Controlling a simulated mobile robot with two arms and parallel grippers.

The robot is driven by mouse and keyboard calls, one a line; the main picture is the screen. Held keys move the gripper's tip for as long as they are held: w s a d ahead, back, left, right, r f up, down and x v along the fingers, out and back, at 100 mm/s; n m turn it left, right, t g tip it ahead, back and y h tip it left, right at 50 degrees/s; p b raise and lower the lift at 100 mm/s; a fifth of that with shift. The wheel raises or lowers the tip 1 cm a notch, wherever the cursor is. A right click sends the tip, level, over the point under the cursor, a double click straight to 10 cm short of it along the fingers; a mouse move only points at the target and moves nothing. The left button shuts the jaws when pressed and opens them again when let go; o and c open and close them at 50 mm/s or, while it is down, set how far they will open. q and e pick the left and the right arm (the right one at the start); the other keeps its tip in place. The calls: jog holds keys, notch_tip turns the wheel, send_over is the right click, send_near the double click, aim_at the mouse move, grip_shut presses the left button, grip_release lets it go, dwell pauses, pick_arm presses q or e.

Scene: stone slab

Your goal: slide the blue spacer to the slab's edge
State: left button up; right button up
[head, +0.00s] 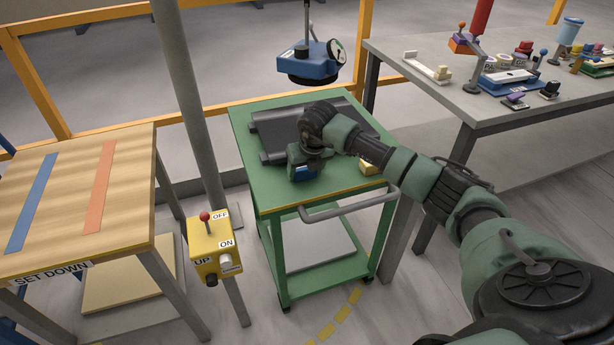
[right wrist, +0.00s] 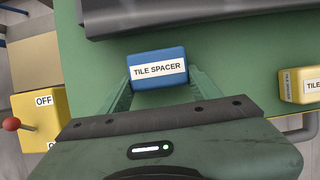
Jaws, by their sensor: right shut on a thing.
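The blue spacer (right wrist: 158,70), labelled TILE SPACER, lies between the two green fingers of my right gripper (right wrist: 160,88), which is shut on it. In the head view my right gripper (head: 304,168) is low over the green cart top, with a bit of the blue spacer (head: 302,173) showing. The dark grey slab (head: 268,130) lies on the cart, partly hidden by my right arm. Its near edge (right wrist: 200,18) crosses the top of the right wrist view, with a strip of green between it and the spacer. My left gripper is out of view.
A yellow spacer (head: 369,168) lies on the green cart (head: 258,190) to the right. A blue lifting device (head: 308,68) hangs behind the slab. A yellow switch box (head: 212,250) stands at the cart's left, near a wooden SET DOWN table (head: 75,200). A cluttered grey table (head: 440,95) stands right.

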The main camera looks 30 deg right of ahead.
jog(key=shift+w+d+f+b, duration=0.1)
jog(key=shift+w+d+b, duration=0.2)
jog(key=shift+w+b, duration=0.15)
jog(key=shift+w+d+f+b, duration=0.1)
jog(key=shift+w+d+b, duration=0.2)
jog(key=shift+w, duration=0.2)
jog(key=shift+w+f, duration=0.1)
jog(key=shift+w, duration=0.05)
jog(key=o, duration=1.5)
